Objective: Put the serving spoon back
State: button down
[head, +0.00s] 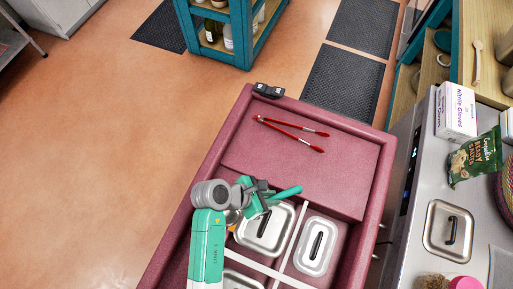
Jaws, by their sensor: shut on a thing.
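My gripper (263,191) is above the pink cart (232,131), over its lidded pans. It is shut on a green-handled utensil, which I take to be the serving spoon (288,192). The green handle sticks out to the right of the jaws. The spoon's bowl end is hidden or cannot be made out behind my gripper and wrist. Beneath and beside it are a steel pan lid (266,238) with a dark handle and a narrower lidded pan (316,246), split by pale dividers.
Red-tipped tongs (292,132) lie on the cart's flat far end, with clear room around them. A steel counter at the right holds a glove box (455,113), a green snack bag (475,158) and another lidded pan (451,230). A wooden spoon (477,62) shows at the upper right.

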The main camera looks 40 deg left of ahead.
jog(key=shift+s+a+f, duration=0.2)
jog(key=shift+a+f, duration=0.05)
jog(key=shift+a, duration=0.1)
jog(key=w+a+b, duration=0.1)
jog(key=w, duration=0.4)
jog(key=w+a+f+b, duration=0.1)
jog(key=w+a, duration=0.1)
jog(key=w, duration=0.3)
jog(key=w+a+b, duration=0.1)
jog(key=w, duration=0.4)
jog(key=shift+w+a+f+b, duration=0.2)
jog(key=shift+a+f+b, duration=0.05)
jog(key=shift+a+b, duration=0.05)
jog(key=shift+f+b, duration=0.55)
jog(key=shift+f, duration=1.2)
jog(key=shift+f, duration=0.15)
jog(key=c, duration=1.3)
grip_release()
jog(key=p+v, duration=0.3)
jog(key=v, duration=0.9)
jog(key=shift+s, duration=0.1)
jog(key=shift+r, duration=0.25)
